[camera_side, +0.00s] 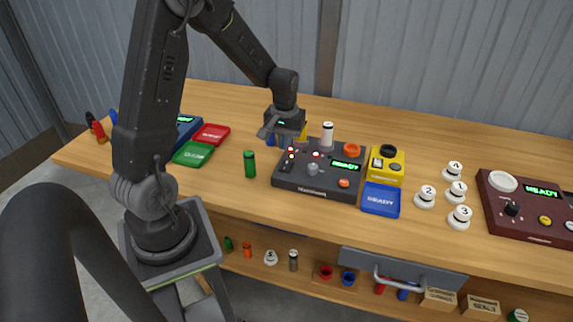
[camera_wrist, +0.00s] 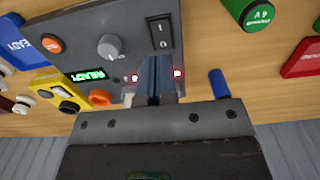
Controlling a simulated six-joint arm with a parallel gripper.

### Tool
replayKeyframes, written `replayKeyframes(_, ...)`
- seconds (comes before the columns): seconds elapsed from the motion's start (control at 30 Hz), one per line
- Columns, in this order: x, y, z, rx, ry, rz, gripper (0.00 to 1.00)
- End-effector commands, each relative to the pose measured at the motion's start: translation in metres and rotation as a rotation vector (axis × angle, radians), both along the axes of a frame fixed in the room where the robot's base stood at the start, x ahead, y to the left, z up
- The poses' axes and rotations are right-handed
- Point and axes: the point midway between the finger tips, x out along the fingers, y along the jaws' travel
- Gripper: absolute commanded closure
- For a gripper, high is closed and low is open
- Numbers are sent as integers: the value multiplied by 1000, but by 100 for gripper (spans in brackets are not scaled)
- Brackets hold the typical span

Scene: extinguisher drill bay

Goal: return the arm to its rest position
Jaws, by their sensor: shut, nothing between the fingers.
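My gripper (camera_side: 288,138) hangs from my raised, bent arm over the back left part of the dark control console (camera_side: 318,190). Its fingers also show in the wrist view (camera_wrist: 154,66), pressed together with nothing between them. They are in front of the console, between two small red lights, below the black rocker switch (camera_wrist: 160,32). I cannot tell whether the fingertips touch the console. The console's green display (camera_wrist: 88,76) is lit and reads READY.
A yellow box (camera_side: 386,166), a blue pad (camera_side: 381,200) and several numbered white knobs (camera_side: 424,197) are right of the console. A green cylinder (camera_side: 250,164) stands to its left, near green and red trays (camera_side: 211,134). A white cylinder (camera_side: 327,134) stands behind it.

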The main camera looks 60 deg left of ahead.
Motion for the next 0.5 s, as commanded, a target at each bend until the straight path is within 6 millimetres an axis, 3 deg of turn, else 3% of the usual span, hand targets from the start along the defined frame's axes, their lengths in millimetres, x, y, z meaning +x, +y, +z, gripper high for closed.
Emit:
replayKeyframes(0.17,0,-2,2,2,-4,-5,100)
replayKeyframes(0.27,0,-11,16,13,-23,-38,100)
replayKeyframes(0.5,-17,-77,92,77,-145,-251,100)
